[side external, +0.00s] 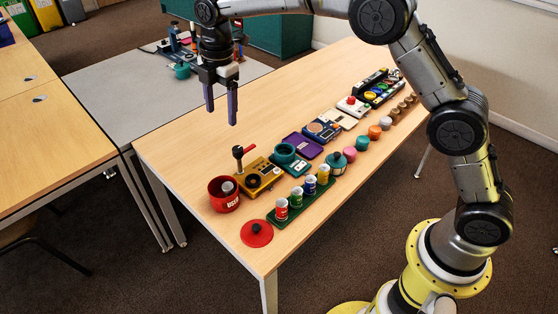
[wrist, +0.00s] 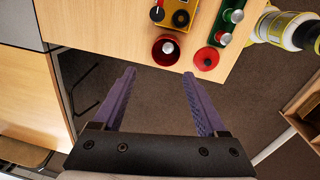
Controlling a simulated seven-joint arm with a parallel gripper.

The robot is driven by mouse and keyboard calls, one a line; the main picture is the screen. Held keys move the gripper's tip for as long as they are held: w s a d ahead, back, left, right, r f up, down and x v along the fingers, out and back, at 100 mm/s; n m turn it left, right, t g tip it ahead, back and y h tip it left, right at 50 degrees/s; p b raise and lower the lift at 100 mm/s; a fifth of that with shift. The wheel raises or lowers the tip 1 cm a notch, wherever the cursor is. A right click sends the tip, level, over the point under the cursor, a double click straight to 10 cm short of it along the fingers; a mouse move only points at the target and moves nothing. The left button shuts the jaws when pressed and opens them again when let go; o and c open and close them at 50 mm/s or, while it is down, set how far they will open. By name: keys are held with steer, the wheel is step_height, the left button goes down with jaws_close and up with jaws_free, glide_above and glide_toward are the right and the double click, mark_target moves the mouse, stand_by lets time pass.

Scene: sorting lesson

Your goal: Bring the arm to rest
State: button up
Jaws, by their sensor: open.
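My gripper (side external: 221,104) hangs in the air above the near left part of the table, fingers pointing down. Its two purple fingers stand apart with nothing between them. In the wrist view my gripper (wrist: 158,75) is open and empty, and the floor and table edge show below it. The wooden table (side external: 180,140) lies under it, with the objects on it clear of the fingers. A red pot (side external: 224,203) with a grey item inside stands near the table's left end. A red lid (side external: 257,234) lies flat beside it.
A yellow device (side external: 262,178), a green tray (side external: 274,214) with several small cans, and a teal dish (side external: 288,157) stand near the pot. More boxes and coloured pieces run toward the far right. A grey table (side external: 110,90) adjoins at the left. The table's left corner is bare.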

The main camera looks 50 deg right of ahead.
steer(key=s+d+r+m+t, duration=0.1)
steer(key=s+d+r, duration=0.2)
steer(key=r, duration=0.3)
steer(key=s+d+r+t, duration=0.1)
steer(key=s+d+r, duration=0.1)
steer(key=s+r, duration=0.3)
steer(key=s+d+r+m+t, duration=0.1)
steer(key=s+d+r+m, duration=0.15)
steer(key=s, duration=0.35)
steer(key=s+d+r+m+t, duration=0.1)
steer(key=s+d+r+m, duration=0.15)
steer(key=s+r, duration=0.2)
steer(key=s+d+f+m, duration=0.1)
steer(key=s+f+m, duration=0.5)
steer(key=s, duration=0.3)
steer(key=s+d+f+m, duration=0.2)
steer(key=s+f+m, duration=0.4)
steer(key=s, duration=0.4)
steer(key=shift+d+f+m+t, duration=0.2)
steer(key=shift+d+m+t, duration=0.1)
steer(key=shift+m, duration=0.4)
